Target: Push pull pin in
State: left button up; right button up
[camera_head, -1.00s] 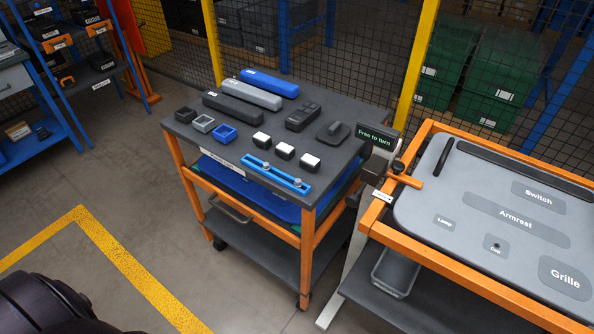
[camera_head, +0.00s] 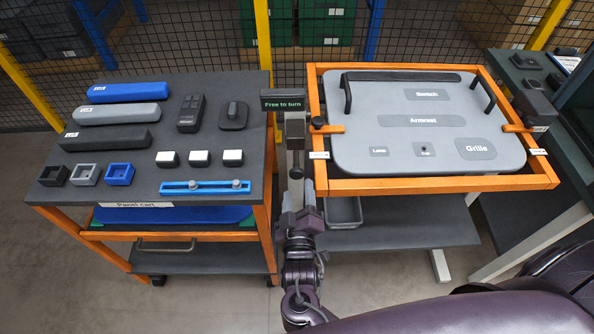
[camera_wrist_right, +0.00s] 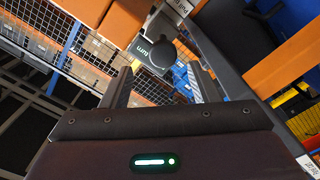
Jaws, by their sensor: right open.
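The pull pin shows in the right wrist view as a dark rounded knob (camera_wrist_right: 157,52), just ahead of the gap between my right gripper's (camera_wrist_right: 165,82) fingertips. The fingers are apart and I see nothing held; whether either touches the knob I cannot tell. In the head view my right gripper (camera_head: 304,188) is in front of the stand post, below the "Free to turn" sign (camera_head: 283,102); the knob is hard to make out there. The grey door panel (camera_head: 350,155) lies flat in its orange frame (camera_head: 430,184). My left gripper is out of view.
The panel cart (camera_head: 255,130) stands close on the left, with bars, small boxes, blocks and a blue rail (camera_head: 205,188) on top. A grey bin (camera_head: 343,212) sits under the frame. A small black knob (camera_head: 318,122) sits at the frame's left edge. Mesh fencing stands behind.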

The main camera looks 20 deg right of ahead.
aim_at(296, 176)
jog(key=x, duration=0.2)
jog(key=p+x, duration=0.1)
jog(key=x, duration=0.2)
jog(key=shift+w+a, duration=0.15)
jog(key=shift+w, duration=0.2)
jog(key=shift+w+d+f, duration=0.1)
jog(key=shift+w+d, duration=0.15)
jog(key=shift+w, duration=0.3)
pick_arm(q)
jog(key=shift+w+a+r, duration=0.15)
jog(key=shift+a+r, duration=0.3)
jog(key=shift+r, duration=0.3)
